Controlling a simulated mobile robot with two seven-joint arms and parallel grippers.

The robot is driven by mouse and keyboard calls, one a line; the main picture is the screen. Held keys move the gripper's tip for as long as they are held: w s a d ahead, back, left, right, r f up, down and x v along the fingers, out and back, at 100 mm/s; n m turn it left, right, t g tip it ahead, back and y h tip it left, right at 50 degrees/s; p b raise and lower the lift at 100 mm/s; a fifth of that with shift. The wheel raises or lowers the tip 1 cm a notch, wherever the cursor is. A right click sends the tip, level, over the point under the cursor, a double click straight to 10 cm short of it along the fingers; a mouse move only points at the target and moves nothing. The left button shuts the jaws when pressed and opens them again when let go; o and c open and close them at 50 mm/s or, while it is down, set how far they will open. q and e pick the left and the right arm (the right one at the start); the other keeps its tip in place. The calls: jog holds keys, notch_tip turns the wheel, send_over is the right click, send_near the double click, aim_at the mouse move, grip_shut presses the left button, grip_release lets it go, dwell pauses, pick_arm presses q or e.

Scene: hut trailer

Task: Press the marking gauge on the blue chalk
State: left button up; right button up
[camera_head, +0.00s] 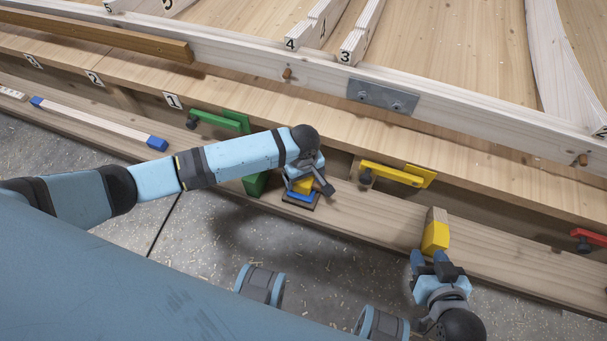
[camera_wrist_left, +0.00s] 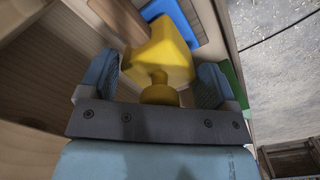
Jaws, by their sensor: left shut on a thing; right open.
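My left gripper (camera_head: 312,184) is shut on a yellow piece, apparently the marking gauge (camera_head: 302,186). In the left wrist view the gauge (camera_wrist_left: 160,58) shows a blocky yellow body with a round knob between the fingers (camera_wrist_left: 160,85). The blue chalk (camera_head: 298,196) is a flat blue pad in a dark holder on the wooden ledge, right under the gauge. It also shows in the left wrist view (camera_wrist_left: 164,13), past the gauge. I cannot tell whether gauge and chalk touch. My right gripper (camera_head: 436,260) is open, just in front of a yellow block with a wooden end (camera_head: 435,237).
A green clamp (camera_head: 217,121), a yellow clamp (camera_head: 397,174) and a red clamp (camera_head: 588,238) sit along the bench front. A wooden bar with blue ends (camera_head: 98,123) lies on the ledge at left. The ledge (camera_head: 365,222) between my grippers is clear.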

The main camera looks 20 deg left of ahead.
pick_arm(q)
jog(key=shift+f+p, duration=0.1)
jog(key=shift+p, duration=0.35)
pick_arm(e)
jog(key=shift+r, duration=0.5)
dwell(1.1)
jog(key=shift+f, duration=0.1)
pick_arm(q)
jog(key=shift+r+p, duration=0.8)
jog(key=shift+p, duration=0.2)
notch_tip(320, 180, up, 4)
jog(key=p, duration=0.4)
jog(key=shift+f, duration=0.25)
jog(key=shift+r+p, duration=0.7)
jog(key=shift+p, duration=0.45)
jog(key=shift+r+p, duration=0.35)
jog(key=shift+p, duration=0.2)
pick_arm(e)
jog(key=shift+s+d+r+g, duration=0.1)
jog(key=shift+s+d+r, duration=0.05)
jog(key=shift+r, duration=0.4)
jog(key=shift+s+d+r+g, duration=0.1)
jog(key=shift+s+d+r, duration=0.1)
jog(key=shift+r, duration=0.35)
jog(key=shift+s+d+r+g, duration=0.1)
jog(key=shift+s+d+r, duration=0.05)
jog(key=shift+r, duration=0.4)
jog(key=shift+r, duration=0.15)
